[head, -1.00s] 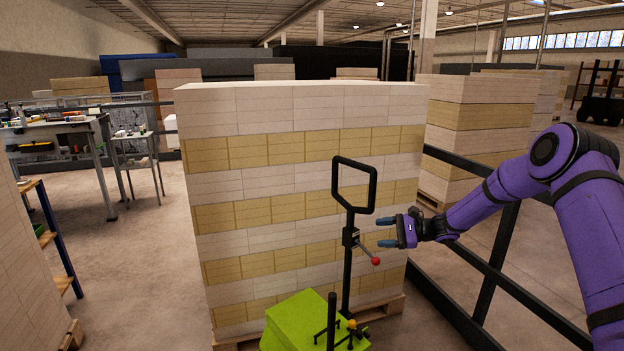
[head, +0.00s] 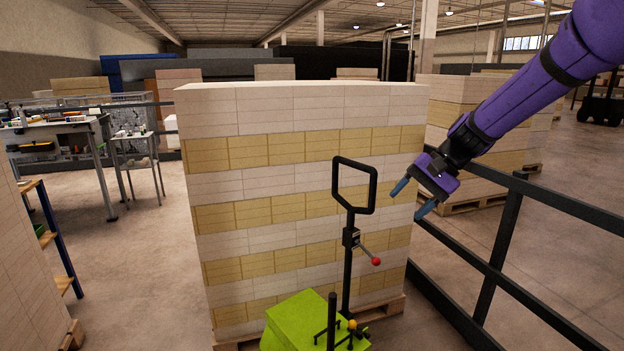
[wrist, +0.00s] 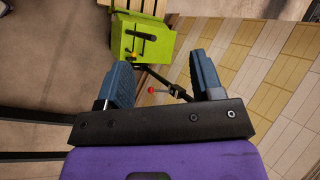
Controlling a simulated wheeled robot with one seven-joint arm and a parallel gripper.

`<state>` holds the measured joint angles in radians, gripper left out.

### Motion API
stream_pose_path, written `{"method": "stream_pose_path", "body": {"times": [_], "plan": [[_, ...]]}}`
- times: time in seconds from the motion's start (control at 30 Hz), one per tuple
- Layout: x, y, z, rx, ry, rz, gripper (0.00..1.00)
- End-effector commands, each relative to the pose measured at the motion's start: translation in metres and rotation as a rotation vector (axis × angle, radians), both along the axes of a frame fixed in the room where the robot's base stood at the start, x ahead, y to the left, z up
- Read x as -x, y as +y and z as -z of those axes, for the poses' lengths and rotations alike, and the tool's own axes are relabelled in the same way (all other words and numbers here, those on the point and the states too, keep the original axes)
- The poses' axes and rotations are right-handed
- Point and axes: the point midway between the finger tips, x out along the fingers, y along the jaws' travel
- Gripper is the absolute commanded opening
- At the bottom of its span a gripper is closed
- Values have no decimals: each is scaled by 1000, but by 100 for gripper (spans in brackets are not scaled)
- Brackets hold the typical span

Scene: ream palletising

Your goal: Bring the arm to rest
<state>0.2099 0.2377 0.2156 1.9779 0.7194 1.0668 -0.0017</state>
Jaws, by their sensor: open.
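My purple arm (head: 530,90) reaches in from the upper right of the head view. My gripper (head: 413,200) is open and empty, its blue fingers pointing down and left. It hangs to the right of the pallet truck's handle (head: 372,188), apart from it, in front of the right side of the ream stack. In the wrist view the two blue fingers (wrist: 160,82) stand wide apart. The truck's red-tipped lever (wrist: 152,90) shows between them, farther off.
A tall stack of cream and yellow reams (head: 290,180) stands on a pallet behind the green pallet truck (head: 300,325). A black railing (head: 505,225) runs along the right, close below my arm. A workbench (head: 50,127) stands at the left. Open floor lies at the left middle.

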Motion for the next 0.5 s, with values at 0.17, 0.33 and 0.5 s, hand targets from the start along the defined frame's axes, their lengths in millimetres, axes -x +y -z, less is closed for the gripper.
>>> {"method": "stream_pose_path", "body": {"times": [0.17, 0.33, 0.5], "plan": [[45, -8, -28, 122, -81, -48, 60], [87, -18, -48, 231, -156, -87, 60], [129, -30, -63, 334, -230, -120, 60]]}}
